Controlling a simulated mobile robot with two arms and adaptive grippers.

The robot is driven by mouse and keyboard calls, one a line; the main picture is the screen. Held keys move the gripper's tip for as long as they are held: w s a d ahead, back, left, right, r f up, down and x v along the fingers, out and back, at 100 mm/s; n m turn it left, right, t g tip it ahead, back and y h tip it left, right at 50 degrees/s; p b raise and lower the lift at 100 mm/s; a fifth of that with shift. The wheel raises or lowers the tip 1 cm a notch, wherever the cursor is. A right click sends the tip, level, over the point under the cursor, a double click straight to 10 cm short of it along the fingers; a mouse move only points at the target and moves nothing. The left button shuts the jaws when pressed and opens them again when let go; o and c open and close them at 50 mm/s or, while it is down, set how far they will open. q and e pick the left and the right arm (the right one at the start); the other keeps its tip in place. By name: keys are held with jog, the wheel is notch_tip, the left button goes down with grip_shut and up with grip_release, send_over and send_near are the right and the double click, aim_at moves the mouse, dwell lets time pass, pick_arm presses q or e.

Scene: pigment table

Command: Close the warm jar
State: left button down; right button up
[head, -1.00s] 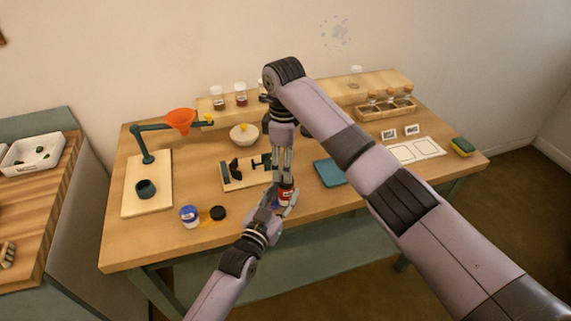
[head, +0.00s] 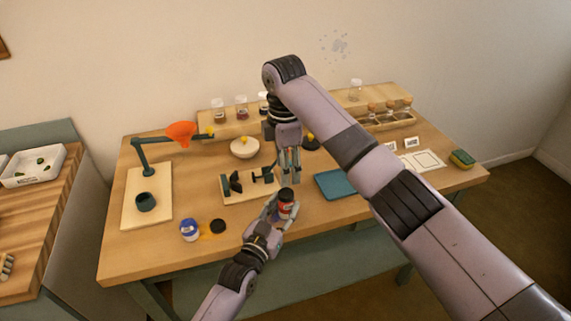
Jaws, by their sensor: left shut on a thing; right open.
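The warm jar is the small red jar (head: 286,210) near the front middle of the table, with a dark lid (head: 286,194) on its top. Whether the lid is fully tight cannot be told. My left gripper (head: 282,213) is shut around the jar's body from the front left. My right gripper (head: 290,179) points down just above the lid. It is open and empty, and its fingertips look clear of the lid.
A blue jar (head: 189,231) stands at the front left, beside a loose black lid (head: 218,226) and an orange smear. A clamp board (head: 240,194) is behind left of my grippers. A blue tray (head: 335,184) is to the right. A funnel stand (head: 150,215) is at left.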

aim_at(286, 193)
notch_tip(286, 193, down, 8)
jog(key=shift+r, duration=0.1)
dwell(0.4)
grip_shut()
jog(key=m, duration=0.6)
jog(key=shift+m, duration=0.3)
dwell(0.3)
jog(key=shift+o, duration=0.4)
grip_release()
